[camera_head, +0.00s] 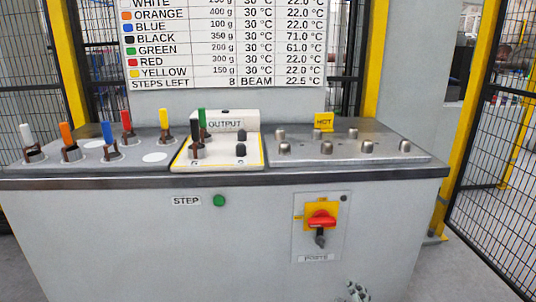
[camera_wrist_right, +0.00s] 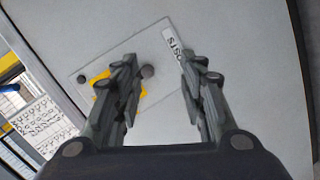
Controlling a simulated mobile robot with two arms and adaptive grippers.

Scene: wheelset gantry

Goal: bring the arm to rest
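My right gripper (camera_head: 357,291) shows at the bottom edge of the head view, low in front of the cabinet and below the rotary switch panel. In the right wrist view its two fingers (camera_wrist_right: 160,75) are spread apart with nothing between them. Beyond them are the cabinet face, the switch's clear panel (camera_wrist_right: 170,75) and part of its yellow plate (camera_wrist_right: 100,78), partly hidden by the left finger. My left gripper is in neither view.
The grey cabinet (camera_head: 120,235) carries a green STEP button (camera_head: 219,201) and a red switch handle (camera_head: 320,220). Colored-handled pieces stand at its top left, some on the OUTPUT tray (camera_head: 262,150). Metal posts stand by the HOT sign (camera_head: 323,121). Fencing (camera_head: 500,150) stands at right.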

